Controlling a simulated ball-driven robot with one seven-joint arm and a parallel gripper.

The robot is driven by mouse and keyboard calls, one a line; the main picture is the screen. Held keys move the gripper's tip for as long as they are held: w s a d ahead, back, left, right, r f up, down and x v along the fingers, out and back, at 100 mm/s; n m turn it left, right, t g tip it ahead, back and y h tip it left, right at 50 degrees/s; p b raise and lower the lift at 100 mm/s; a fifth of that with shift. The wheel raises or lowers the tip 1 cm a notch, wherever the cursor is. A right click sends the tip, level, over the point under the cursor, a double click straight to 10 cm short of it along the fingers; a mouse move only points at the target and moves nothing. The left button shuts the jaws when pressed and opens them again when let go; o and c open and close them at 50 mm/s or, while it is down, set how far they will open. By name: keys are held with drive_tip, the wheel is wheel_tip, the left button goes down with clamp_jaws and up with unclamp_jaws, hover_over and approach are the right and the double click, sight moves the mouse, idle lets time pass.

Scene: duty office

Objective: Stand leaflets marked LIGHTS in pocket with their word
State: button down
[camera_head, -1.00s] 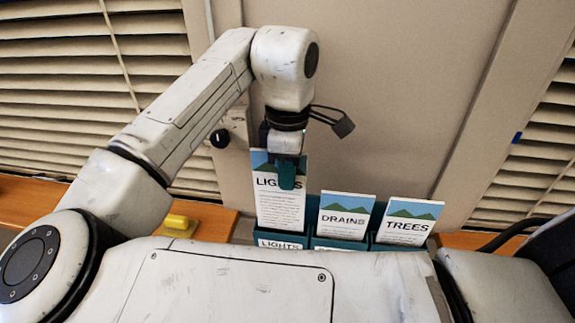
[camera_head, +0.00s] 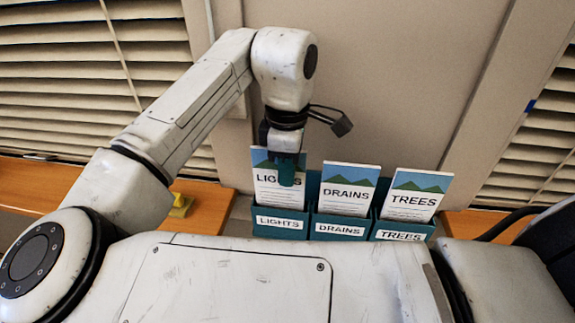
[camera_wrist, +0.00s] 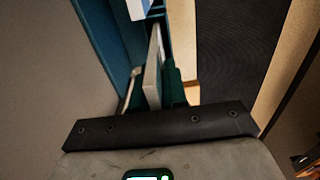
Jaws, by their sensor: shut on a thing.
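A white leaflet (camera_head: 275,200) with a blue and green top and the word LIGHTS stands upright in the left pocket of a teal holder (camera_head: 310,185). The pocket's label (camera_head: 279,223) reads LIGHTS. My gripper (camera_head: 287,174) is shut on the leaflet's top, and a finger covers part of its word. The leaflet's lower part is hidden behind the pocket front. In the wrist view the gripper (camera_wrist: 152,85) pinches the leaflet's thin edge (camera_wrist: 153,68) beside the teal holder wall (camera_wrist: 105,45).
A DRAINS leaflet (camera_head: 346,196) stands in the middle pocket and a TREES leaflet (camera_head: 411,201) in the right pocket. A yellow object (camera_head: 181,203) lies on the wooden ledge (camera_head: 206,205) at the left. A wall stands close behind the holder.

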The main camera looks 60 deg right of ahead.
drive_tip(key=shift+f, duration=0.1)
drive_tip(key=c, duration=1.1)
unclamp_jaws()
wheel_tip(320, 180, up, 11)
drive_tip(key=shift+f+b, duration=0.1)
drive_tip(key=shift+b, duration=0.35)
